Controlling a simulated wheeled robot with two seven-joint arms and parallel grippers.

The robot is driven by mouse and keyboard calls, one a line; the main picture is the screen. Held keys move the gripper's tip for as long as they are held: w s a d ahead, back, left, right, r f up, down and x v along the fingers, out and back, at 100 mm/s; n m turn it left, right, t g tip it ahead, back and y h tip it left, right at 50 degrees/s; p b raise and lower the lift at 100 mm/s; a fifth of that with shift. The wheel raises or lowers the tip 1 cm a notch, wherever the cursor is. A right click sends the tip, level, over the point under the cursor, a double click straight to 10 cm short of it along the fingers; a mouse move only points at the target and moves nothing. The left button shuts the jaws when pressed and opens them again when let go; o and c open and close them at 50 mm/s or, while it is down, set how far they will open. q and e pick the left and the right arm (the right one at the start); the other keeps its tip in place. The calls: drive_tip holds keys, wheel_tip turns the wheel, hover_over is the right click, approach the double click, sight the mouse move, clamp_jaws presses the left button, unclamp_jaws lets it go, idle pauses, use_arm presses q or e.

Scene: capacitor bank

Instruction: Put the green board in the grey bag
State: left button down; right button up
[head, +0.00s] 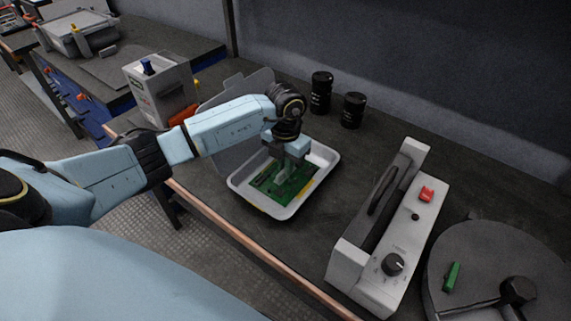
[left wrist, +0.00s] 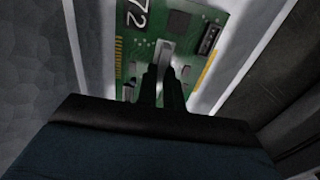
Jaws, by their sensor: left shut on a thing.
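The green board (head: 268,186) lies low in a white tray (head: 244,203) on the dark bench. The board also shows in the left wrist view (left wrist: 205,12), with white digits and a gold edge strip. My left gripper (head: 290,171) points down over the tray and is shut on the board by a pale raised part near its middle. In the left wrist view its dark fingers (left wrist: 161,80) meet at that part. A grey flat-sided thing (head: 226,160), perhaps the grey bag, stands behind and left of the tray, partly hidden by my left arm. My right gripper is out of view.
Two black canisters (head: 321,93) stand behind the tray. A grey device (head: 365,262) with a slot, red switch and knob stands to the right, beside a round grey thing (head: 490,255). A light box (head: 160,90) stands at back left. Bench between tray and device is clear.

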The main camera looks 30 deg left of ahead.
use_arm(q)
drive_tip(key=shift+f, duration=0.15)
drive_tip(key=c, duration=1.5)
unclamp_jaws()
drive_tip(key=shift+c, duration=0.2)
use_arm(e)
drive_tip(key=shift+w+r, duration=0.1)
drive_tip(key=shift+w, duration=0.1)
